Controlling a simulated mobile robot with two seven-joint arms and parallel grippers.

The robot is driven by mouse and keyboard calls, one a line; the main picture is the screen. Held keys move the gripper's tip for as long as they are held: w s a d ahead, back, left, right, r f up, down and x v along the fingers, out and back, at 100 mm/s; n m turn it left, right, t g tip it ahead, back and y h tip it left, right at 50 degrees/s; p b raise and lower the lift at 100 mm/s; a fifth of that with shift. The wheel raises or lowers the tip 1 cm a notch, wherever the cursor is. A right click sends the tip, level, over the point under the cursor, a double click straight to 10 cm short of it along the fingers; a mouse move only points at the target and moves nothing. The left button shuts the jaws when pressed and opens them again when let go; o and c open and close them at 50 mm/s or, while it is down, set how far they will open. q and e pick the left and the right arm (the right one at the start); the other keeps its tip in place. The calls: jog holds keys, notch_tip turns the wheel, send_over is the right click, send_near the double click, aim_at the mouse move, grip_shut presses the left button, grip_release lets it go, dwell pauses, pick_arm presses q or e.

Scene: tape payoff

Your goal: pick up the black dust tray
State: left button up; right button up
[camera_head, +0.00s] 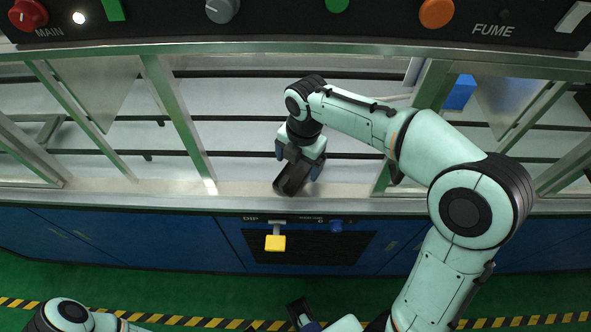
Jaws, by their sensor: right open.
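The black dust tray (292,180) appears as a dark, narrow block standing at an angle on the pale front ledge of the machine. My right gripper (298,163) is above it, with its blue-tipped fingers apart on either side of the tray's upper end. I cannot tell whether the fingers touch it, and the gripper hides part of the tray. At the bottom edge, a dark part with a blue tip, seemingly my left gripper (303,315), is cut off by the frame, so its jaws are unclear.
A metal front rail and posts frame the machine opening. A blue block (459,92) sits inside at the right. A yellow tag (275,243) hangs on the blue front below the ledge, beside a dark grille (320,249). The ledge to the left is clear.

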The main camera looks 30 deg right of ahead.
jog(key=shift+f, duration=0.55)
jog(key=c, duration=1.2)
jog(key=shift+r, duration=0.1)
jog(key=shift+r, duration=0.4)
notch_tip(320, 180, up, 3)
jog(key=shift+s+a+f+p, duration=0.1)
jog(key=shift+a+p, duration=0.05)
jog(key=shift+p, duration=0.15)
jog(key=s+a, duration=0.3)
jog(key=s, duration=0.2)
jog(key=s+a+b, duration=0.1)
jog(key=s+a, duration=0.2)
jog(key=s, duration=0.2)
jog(key=s+a+b, duration=0.1)
jog(key=s+a, duration=0.2)
jog(key=s, duration=0.2)
jog(key=shift+s+a+f, duration=0.1)
jog(key=shift+f, duration=0.05)
